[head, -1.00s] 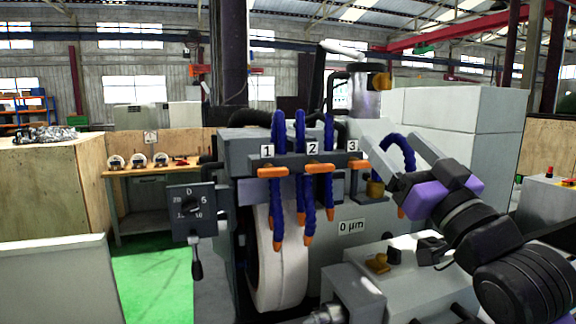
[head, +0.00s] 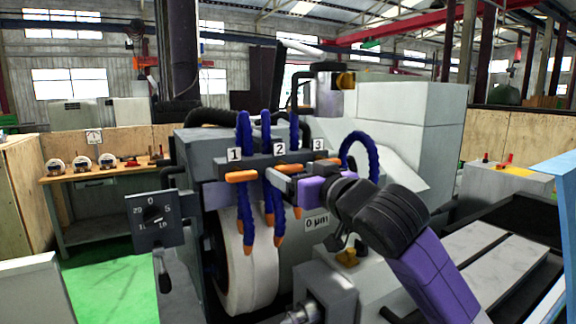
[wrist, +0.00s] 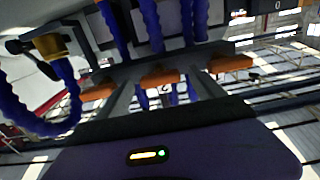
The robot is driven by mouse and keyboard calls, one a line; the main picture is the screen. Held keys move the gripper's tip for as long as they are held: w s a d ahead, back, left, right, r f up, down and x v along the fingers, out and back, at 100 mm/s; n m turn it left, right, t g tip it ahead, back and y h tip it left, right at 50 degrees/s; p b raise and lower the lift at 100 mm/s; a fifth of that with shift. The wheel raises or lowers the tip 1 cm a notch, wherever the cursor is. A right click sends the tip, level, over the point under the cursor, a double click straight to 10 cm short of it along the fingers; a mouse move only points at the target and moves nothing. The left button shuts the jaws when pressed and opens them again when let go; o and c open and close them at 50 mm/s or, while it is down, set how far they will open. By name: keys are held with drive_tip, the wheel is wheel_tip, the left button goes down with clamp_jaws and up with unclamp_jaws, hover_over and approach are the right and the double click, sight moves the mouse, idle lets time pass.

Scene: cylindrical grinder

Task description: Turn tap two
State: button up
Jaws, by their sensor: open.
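Tap two is the middle of three orange tap handles on a dark manifold, below the label 2 (head: 280,149). Its orange handle (head: 289,168) is partly hidden behind my gripper in the head view. My gripper (head: 274,177) is open and has its fingers at the front of the manifold. In the wrist view, the middle orange handle (wrist: 160,78) lies between the two grey fingers (wrist: 164,93), with the other two handles outside them. I cannot tell whether the fingers touch it.
The tap one handle (head: 242,176) is to the left, under label 1. Blue hoses (head: 268,200) with orange nozzles hang close to my gripper, in front of the grinding wheel (head: 236,270). A dial box (head: 154,218) stands at left. A curved blue hose (head: 358,143) is to the right.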

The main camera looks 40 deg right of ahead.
drive_tip(key=shift+x, duration=1.35)
drive_tip(key=c, duration=1.4)
drive_tip(key=shift+o, duration=0.2)
